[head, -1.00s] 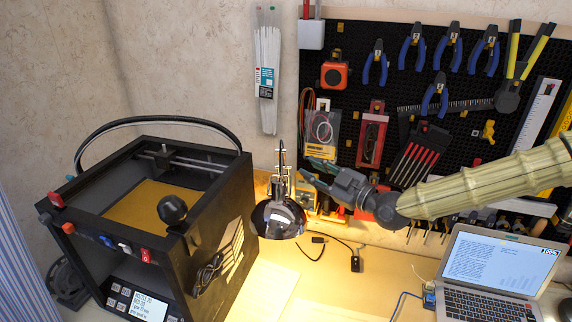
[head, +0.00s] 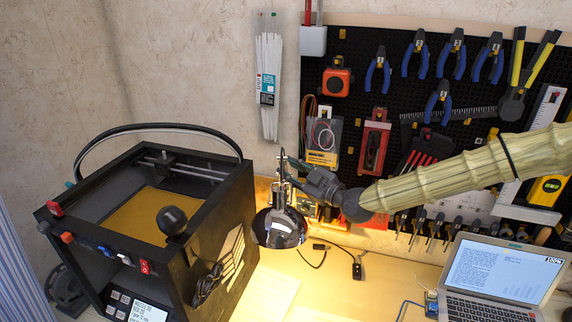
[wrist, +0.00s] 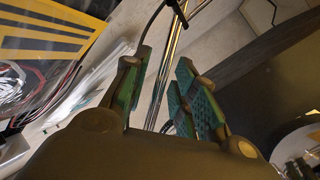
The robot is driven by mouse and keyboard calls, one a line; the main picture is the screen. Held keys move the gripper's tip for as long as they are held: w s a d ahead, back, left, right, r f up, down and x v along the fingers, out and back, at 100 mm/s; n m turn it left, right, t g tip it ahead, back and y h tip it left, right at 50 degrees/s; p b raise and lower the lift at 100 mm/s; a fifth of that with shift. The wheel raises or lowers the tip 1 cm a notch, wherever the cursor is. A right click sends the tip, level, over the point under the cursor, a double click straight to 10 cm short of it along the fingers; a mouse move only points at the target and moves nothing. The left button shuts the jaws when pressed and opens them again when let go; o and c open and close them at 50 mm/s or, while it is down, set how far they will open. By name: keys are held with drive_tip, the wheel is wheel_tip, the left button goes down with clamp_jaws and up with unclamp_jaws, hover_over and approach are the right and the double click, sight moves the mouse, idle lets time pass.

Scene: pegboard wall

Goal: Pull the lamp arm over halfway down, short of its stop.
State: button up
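The desk lamp stands beside the printer in the head view, with a shiny dark dome head (head: 280,228) hanging low. Its thin metal lamp arm (head: 282,165) rises nearly upright above the head. My gripper (head: 294,168) is at the upper part of this arm, coming from the right. In the wrist view the gripper (wrist: 168,90) is open, with its green-padded fingers on either side of the thin metal rods (wrist: 176,55). The rods run between the fingers with gaps visible; contact cannot be told. The lamp's base is hidden in the head view.
A black 3D printer (head: 215,220) stands close to the lamp's left. A pegboard (head: 395,90) with tools is behind my arm. An open laptop (head: 500,270) is at the lower right. A cable (head: 356,268) lies on the desk.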

drive_tip(key=shift+x, duration=1.05)
drive_tip(key=shift+r, duration=0.1)
clamp_jaws()
drive_tip(key=shift+f+b, duration=0.2)
drive_tip(key=shift+b, duration=0.3)
drive_tip(key=n+b, duration=0.1)
drive_tip(key=b, duration=0.2)
drive_tip(key=f+n+y+b, duration=0.1)
drive_tip(key=b, duration=0.2)
drive_tip(key=s+n+t+y+b, duration=0.1)
drive_tip(key=b, duration=0.2)
drive_tip(key=shift+f+b, duration=0.25)
drive_tip(key=shift+b, duration=0.15)
drive_tip(key=shift+s+r, duration=0.1)
drive_tip(key=shift+d, duration=0.1)
